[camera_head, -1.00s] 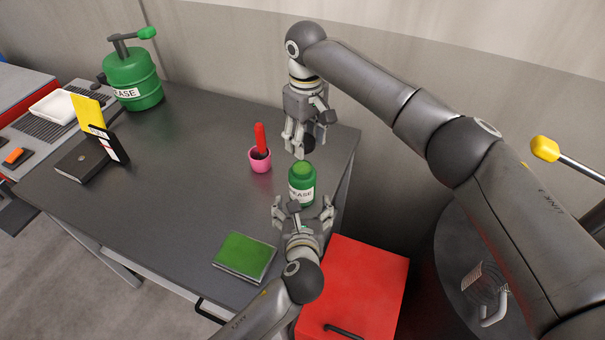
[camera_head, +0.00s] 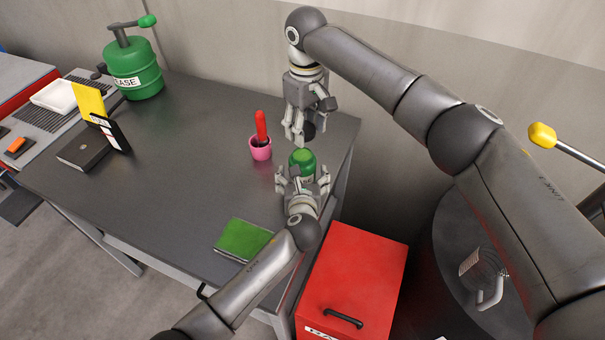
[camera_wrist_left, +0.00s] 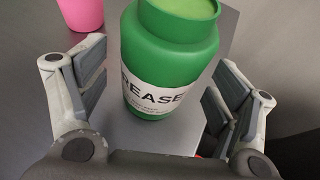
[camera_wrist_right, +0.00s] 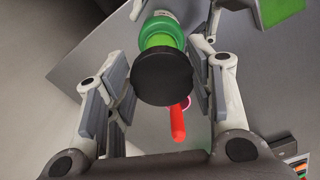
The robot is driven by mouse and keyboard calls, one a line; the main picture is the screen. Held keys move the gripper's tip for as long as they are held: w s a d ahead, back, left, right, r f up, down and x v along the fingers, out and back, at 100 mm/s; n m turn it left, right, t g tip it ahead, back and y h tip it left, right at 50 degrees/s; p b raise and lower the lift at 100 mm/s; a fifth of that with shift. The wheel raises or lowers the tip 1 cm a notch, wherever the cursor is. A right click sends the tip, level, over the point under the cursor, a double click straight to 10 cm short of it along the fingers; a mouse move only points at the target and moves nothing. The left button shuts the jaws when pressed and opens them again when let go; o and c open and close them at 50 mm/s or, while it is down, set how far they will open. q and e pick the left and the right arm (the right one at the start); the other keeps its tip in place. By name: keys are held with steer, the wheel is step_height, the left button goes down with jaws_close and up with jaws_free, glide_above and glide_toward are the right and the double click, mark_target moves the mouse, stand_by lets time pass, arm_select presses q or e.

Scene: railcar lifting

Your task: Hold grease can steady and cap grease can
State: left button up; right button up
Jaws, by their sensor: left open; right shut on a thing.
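The green grease can (camera_head: 302,160) stands upright near the table's right end. In the left wrist view, the can (camera_wrist_left: 170,50) shows a white label and a light green top with no cap on it. My left gripper (camera_head: 302,181) is open, with its fingers on either side of the can and gaps visible beside it. My right gripper (camera_head: 296,136) is shut on a round black cap (camera_head: 308,131), above and behind the can. In the right wrist view, the cap (camera_wrist_right: 162,75) sits between the fingers and hides part of the can.
A pink cup (camera_head: 260,150) with a red-handled tool stands left of the can. A green book (camera_head: 242,239) lies near the front edge. A large green grease pump (camera_head: 135,70) stands at the back left. A red cabinet (camera_head: 352,285) stands beside the table.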

arm_select(q)
steer(key=shift+x, duration=1.4)
steer(key=shift+c, duration=0.3)
steer(key=c, duration=1.5)
steer(key=shift+o, duration=0.2)
arm_select(e)
glide_above(305, 157)
steer(key=shift+f, duration=2.5)
